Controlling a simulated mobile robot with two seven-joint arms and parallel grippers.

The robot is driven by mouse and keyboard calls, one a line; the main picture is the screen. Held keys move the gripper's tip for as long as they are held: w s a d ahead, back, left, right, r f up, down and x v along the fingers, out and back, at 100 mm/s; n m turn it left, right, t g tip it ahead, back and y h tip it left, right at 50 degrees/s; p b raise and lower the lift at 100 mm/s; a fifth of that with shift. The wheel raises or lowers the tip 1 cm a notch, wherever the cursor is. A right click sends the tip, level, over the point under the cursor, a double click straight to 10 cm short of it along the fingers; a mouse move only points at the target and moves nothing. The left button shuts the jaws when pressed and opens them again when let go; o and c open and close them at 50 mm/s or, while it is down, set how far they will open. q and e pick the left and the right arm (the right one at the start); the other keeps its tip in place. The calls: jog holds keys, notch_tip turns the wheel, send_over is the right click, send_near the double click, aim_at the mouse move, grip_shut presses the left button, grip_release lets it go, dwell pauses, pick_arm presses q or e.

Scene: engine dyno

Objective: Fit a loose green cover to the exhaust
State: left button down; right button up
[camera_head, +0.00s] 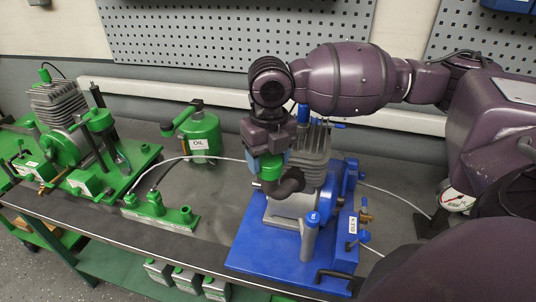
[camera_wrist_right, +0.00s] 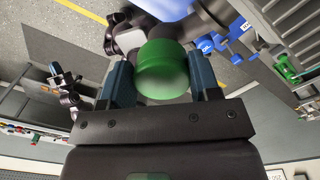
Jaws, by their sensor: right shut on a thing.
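The green cover (camera_head: 269,167) is a short, round cap. My right gripper (camera_head: 271,157) is shut on it, pointing down over the blue-based engine. In the right wrist view the cover (camera_wrist_right: 163,75) sits between the two fingers of the gripper (camera_wrist_right: 161,84). The exhaust (camera_head: 290,183) is a dark bent pipe on the front of the engine. The cover is right at the pipe's upturned end; I cannot tell whether it is seated on it or just above. The gripper hides part of the engine's cooling fins. My left gripper is not in view.
The engine stands on a blue base (camera_head: 262,250) with blue-capped posts. A green oil can (camera_head: 201,136), a green block with upright fittings (camera_head: 160,212) and a green engine stand (camera_head: 70,150) are to the left. A pressure gauge (camera_head: 457,199) is at right. A pale hose crosses the bench.

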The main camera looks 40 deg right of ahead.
aim_at(267, 158)
jog(key=shift+f, duration=1.15)
dwell(0.8)
jog(key=shift+f, duration=0.3)
jog(key=o, duration=1.2)
jog(key=shift+r, duration=0.1)
jog(key=shift+r, duration=3.4)
